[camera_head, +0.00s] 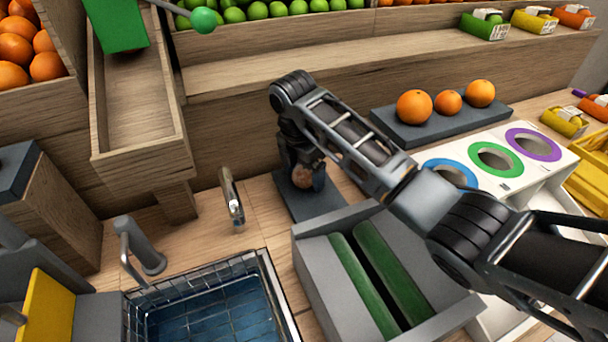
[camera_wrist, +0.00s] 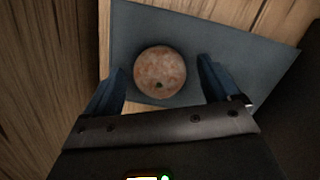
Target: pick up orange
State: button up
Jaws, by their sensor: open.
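A round, mottled, brownish-pink fruit (camera_wrist: 160,73) with a dark stem spot lies on a dark grey board. In the head view it is dull orange (camera_head: 303,178) and partly hidden by my gripper. My gripper (camera_head: 304,184) is open and points down over this board (camera_head: 316,208). In the wrist view the blue fingertips of my gripper (camera_wrist: 161,72) stand on either side of the fruit, with a gap on each side. Three brighter oranges, a large one (camera_head: 414,106), a smaller one (camera_head: 448,102) and another (camera_head: 481,93), sit on a second dark board (camera_head: 400,131).
A grey box with green rollers (camera_head: 375,270) stands in front. A white panel with coloured rings (camera_head: 495,160) is at right. A wooden chute (camera_head: 135,105) stands back left.

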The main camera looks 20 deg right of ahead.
jog(key=c, duration=1.2)
jog(key=shift+o, duration=0.2)
notch_tip(320, 180, up, 10)
jog(key=shift+r, duration=0.1)
